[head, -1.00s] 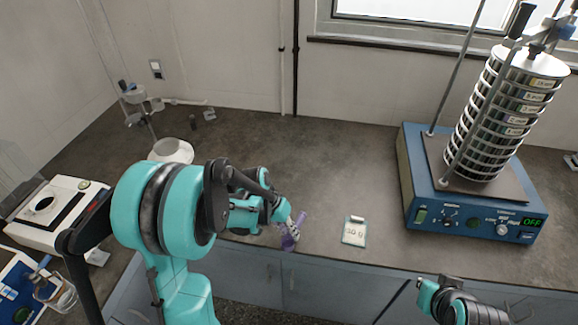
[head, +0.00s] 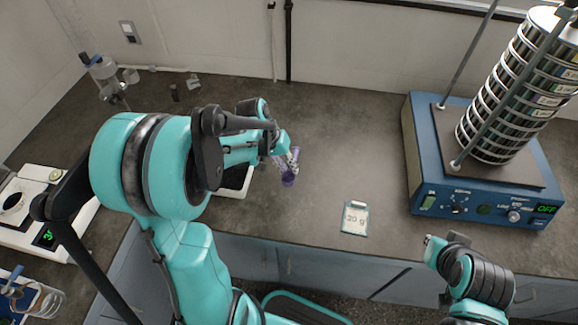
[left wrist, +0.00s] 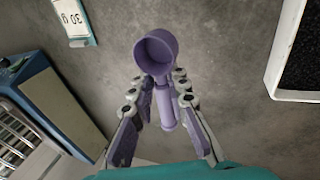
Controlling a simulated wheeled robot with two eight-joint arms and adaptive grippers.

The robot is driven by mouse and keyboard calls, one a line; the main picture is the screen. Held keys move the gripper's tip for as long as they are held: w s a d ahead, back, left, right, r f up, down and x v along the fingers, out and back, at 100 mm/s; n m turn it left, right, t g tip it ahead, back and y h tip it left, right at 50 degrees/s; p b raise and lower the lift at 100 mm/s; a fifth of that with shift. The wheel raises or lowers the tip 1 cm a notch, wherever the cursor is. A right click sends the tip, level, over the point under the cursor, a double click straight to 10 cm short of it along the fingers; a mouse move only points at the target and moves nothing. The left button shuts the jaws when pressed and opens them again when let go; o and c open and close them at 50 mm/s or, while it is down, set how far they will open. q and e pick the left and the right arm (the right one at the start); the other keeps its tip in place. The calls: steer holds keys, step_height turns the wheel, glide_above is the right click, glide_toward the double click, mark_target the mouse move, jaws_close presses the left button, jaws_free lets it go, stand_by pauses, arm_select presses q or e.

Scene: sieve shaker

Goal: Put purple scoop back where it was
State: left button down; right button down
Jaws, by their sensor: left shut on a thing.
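The purple scoop (head: 288,178) is in my left gripper (head: 286,160), over the worktop left of the middle. In the left wrist view the scoop's round cup (left wrist: 155,52) points away from the gripper, and the handle (left wrist: 165,107) runs back between the fingers of the left gripper (left wrist: 158,84), which are shut on it. The cup looks empty. My right gripper (head: 431,241) is at the front edge, lower right; its fingers are too small to read.
A white tray with dark contents (left wrist: 285,45) lies right of the scoop in the left wrist view; my arm partly hides it in the head view. A "30 g" card (head: 355,219) lies on the worktop. The blue sieve shaker (head: 470,200) stands right, a white balance (head: 40,222) left.

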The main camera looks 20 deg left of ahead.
arm_select(q)
steer(key=shift+f+b, duration=3.35)
steer(key=shift+f, duration=1.05)
steer(key=c, duration=1.4)
jaws_free()
steer(key=shift+r, duration=0.1)
steer(key=v, duration=1.2)
steer(key=s+d+m+t+y, duration=0.3)
steer(key=s+d+t, duration=0.2)
steer(key=s+d, duration=0.3)
steer(key=shift+s+d+r+y, duration=0.3)
steer(key=shift+s+d+r, duration=0.1)
steer(key=shift+s, duration=0.85)
